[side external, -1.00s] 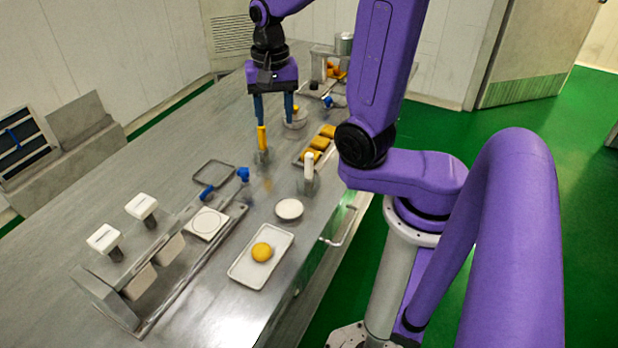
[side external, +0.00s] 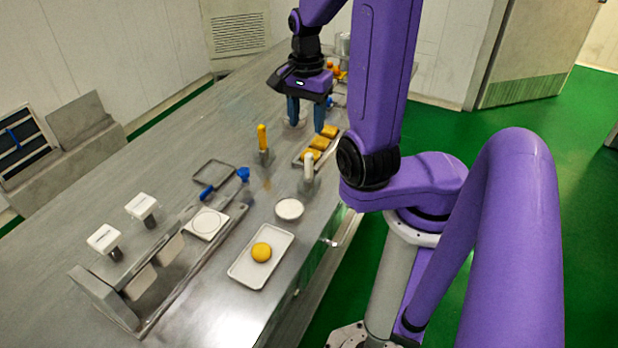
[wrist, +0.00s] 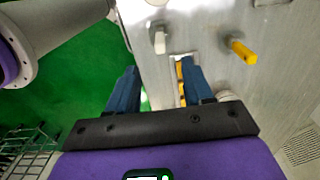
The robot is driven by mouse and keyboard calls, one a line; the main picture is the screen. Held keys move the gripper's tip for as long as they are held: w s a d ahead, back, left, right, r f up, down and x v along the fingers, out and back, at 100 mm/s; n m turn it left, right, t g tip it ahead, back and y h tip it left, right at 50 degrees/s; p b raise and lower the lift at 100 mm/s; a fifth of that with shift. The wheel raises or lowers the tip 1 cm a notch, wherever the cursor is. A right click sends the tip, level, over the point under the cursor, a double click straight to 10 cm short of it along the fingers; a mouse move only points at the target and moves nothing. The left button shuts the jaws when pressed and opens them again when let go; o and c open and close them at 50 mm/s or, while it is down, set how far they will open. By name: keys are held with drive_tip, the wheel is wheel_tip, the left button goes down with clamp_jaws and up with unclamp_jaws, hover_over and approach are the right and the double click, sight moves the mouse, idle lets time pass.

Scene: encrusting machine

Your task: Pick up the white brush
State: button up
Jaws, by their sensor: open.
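The white brush (side external: 309,168) stands upright, handle up, near the table's right edge, just in front of the tray of yellow pieces. In the wrist view the white brush (wrist: 159,42) shows ahead of the fingertips, near the middle. My gripper (side external: 306,125) points down, open and empty, behind the white brush and apart from it. Its two blue fingers (wrist: 160,67) are spread in the wrist view, with part of the tray showing near the right finger.
A yellow-handled brush (side external: 262,138) stands upright to the left of the white one. A tray with yellow pieces (side external: 316,147) lies close behind the white brush. A round white dish (side external: 289,209) and a white tray with a yellow ball (side external: 248,274) lie nearer the camera.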

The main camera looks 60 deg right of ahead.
sight(309, 161)
wheel_tip(309, 161, down, 9)
drive_tip(key=shift+f, duration=0.1)
drive_tip(key=shift+s+d+f, duration=0.1)
drive_tip(key=shift+d+f, duration=0.1)
drive_tip(key=shift+f, duration=1.2)
drive_tip(key=shift+d+f, duration=0.2)
drive_tip(key=shift+f, duration=1.15)
drive_tip(key=shift+c, duration=0.3)
clamp_jaws()
